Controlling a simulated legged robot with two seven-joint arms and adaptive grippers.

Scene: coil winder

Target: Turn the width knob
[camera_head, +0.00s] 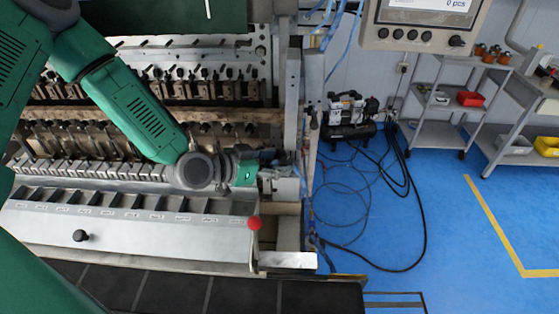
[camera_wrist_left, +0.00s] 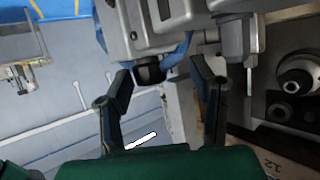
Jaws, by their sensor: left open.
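The coil winder (camera_head: 150,235) fills the left of the head view. In the wrist view my left gripper (camera_wrist_left: 162,88) is open and holds nothing. A dark round part (camera_wrist_left: 150,71) lies beyond and between its fingers, beside a blue hose; contact cannot be seen. A round knob with a pale rim (camera_wrist_left: 298,76) and a smaller black knob (camera_wrist_left: 280,111) show at the right, outside the fingers. I cannot tell which part is the width knob. My right gripper is out of view.
A black knob (camera_head: 81,236) is on the sloped front panel. A screen box (camera_head: 425,25) hangs at top right. Hoses and a compressor (camera_head: 349,118) are on the blue floor; shelves (camera_head: 445,105) stand beyond.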

